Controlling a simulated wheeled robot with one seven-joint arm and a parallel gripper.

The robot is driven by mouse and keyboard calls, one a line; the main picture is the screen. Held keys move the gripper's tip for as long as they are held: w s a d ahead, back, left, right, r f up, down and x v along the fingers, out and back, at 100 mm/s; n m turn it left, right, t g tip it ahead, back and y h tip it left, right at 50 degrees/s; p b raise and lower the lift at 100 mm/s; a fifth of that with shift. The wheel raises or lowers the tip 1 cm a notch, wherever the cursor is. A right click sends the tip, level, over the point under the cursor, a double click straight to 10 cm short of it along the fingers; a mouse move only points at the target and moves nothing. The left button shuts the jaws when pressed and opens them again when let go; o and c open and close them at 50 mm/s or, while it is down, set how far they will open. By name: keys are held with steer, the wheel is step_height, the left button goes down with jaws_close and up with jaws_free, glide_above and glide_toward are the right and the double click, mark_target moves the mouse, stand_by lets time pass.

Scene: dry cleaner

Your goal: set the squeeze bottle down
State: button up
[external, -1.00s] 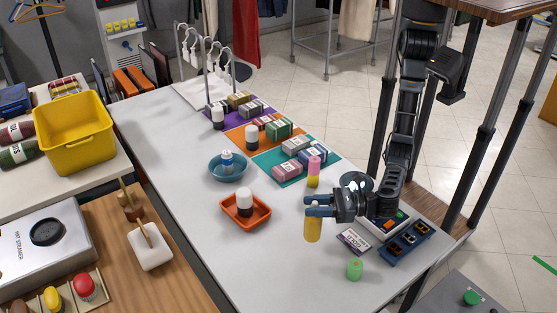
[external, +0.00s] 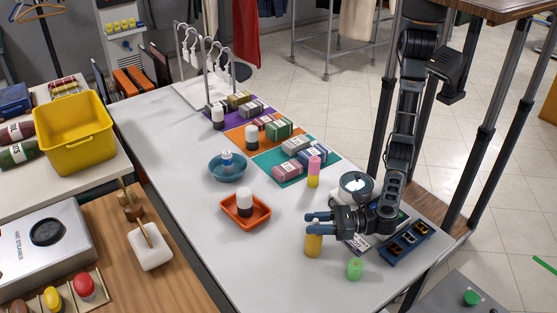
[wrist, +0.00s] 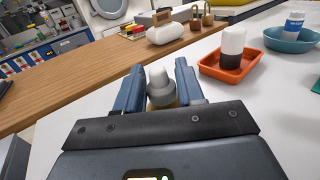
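The squeeze bottle (external: 313,246) is amber-yellow and upright at the near side of the grey table. Its pale grey nozzle cap (wrist: 160,84) shows between the two blue fingers in the wrist view. My gripper (external: 315,224) is level, with its fingers on either side of the bottle's upper part, and appears shut on it. The bottle's base is at or very near the tabletop; I cannot tell whether it touches. The fingers hide part of the bottle's top in the external view.
A green bottle (external: 354,268) stands in front and to the right. A pink-and-yellow bottle (external: 314,172) stands behind. An orange tray (external: 262,222) holding a white-and-black bottle is to the left, with a blue bowl (external: 216,176) beyond. The table left of the gripper's bottle is clear.

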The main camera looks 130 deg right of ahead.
steer(key=o, duration=0.4)
steer(key=shift+r, duration=0.1)
steer(key=shift+r+p, duration=0.2)
steer(key=shift+p, duration=0.1)
steer(key=b+v, duration=0.2)
steer(key=v, duration=1)
steer(key=shift+b, duration=0.4)
steer(key=shift+f, duration=0.15)
